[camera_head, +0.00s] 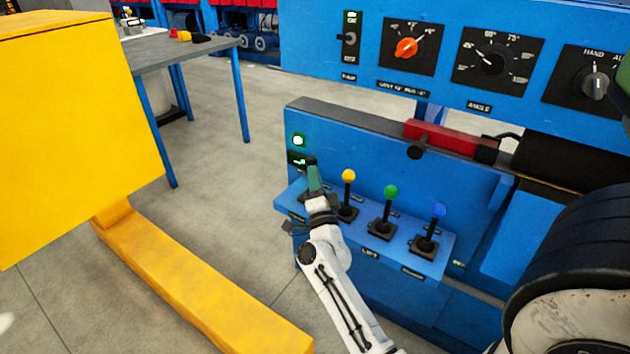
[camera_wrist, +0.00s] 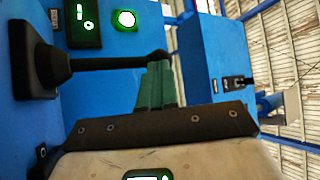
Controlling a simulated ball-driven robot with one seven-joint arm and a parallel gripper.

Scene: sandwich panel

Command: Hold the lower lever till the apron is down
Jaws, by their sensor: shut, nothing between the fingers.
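A row of levers stands on the blue ledge of the machine: one with a yellow ball (camera_head: 348,176), one with a green ball (camera_head: 391,191) and one with a blue ball (camera_head: 438,210). A further lever at the left end is mostly hidden by my gripper (camera_head: 313,178). In the wrist view this dark lever (camera_wrist: 105,62) runs from its black boot to a knob right at my green fingertips (camera_wrist: 158,75). The fingers are shut with nothing between them; I cannot tell whether they press the knob. The small labels do not show clearly which lever is the lower one. I cannot make out the apron.
A green lamp (camera_head: 298,140) is lit beside the levers. Above hangs a blue control panel with an orange knob (camera_head: 406,48) and dials. A red bar (camera_head: 450,139) lies behind the levers. A yellow block (camera_head: 75,130) with a yellow beam stands left; grey floor lies between.

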